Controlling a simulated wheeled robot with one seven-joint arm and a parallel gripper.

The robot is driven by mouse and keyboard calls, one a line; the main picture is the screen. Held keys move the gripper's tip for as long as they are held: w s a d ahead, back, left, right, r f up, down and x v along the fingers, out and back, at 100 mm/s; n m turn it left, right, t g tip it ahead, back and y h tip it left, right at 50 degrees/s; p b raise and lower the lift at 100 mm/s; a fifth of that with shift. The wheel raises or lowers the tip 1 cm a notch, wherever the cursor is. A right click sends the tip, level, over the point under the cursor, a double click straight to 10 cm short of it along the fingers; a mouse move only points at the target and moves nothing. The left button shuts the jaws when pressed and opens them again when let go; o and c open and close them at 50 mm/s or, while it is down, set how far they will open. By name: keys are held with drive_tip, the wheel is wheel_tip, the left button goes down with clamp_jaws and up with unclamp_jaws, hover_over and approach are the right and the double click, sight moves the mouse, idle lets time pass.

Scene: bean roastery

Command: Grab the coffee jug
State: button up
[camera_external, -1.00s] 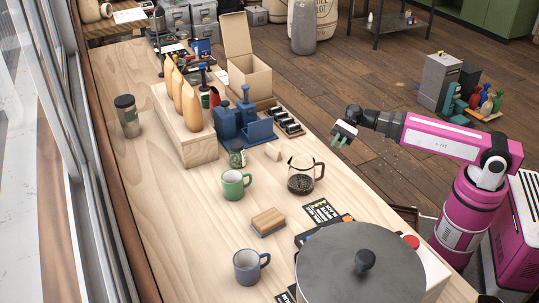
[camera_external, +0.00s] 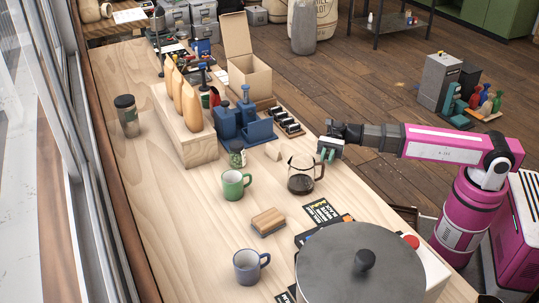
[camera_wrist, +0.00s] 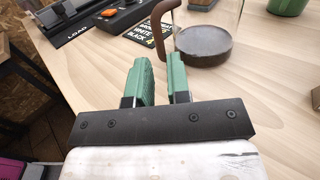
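The coffee jug (camera_external: 301,176) is clear glass with dark coffee in its bottom and a brown handle on its right side. It stands upright on the wooden table. In the wrist view the jug (camera_wrist: 204,48) is at the top, its handle (camera_wrist: 164,24) hanging just beyond the fingertips. My gripper (camera_external: 326,154) is just right of and above the handle in the external view. In the wrist view my gripper (camera_wrist: 162,75) has green fingers apart with nothing between them. Whether a finger touches the handle is unclear.
A green mug (camera_external: 232,187) stands left of the jug, and a blue mug (camera_external: 247,268) further toward the camera. A wood-backed brush (camera_external: 268,221), a black card (camera_external: 320,211) and a large lidded drum (camera_external: 340,270) are nearby. Blue stands (camera_external: 258,131) are behind.

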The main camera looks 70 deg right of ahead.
sight(322, 175)
drive_tip(key=shift+a, duration=3.5)
clamp_jaws()
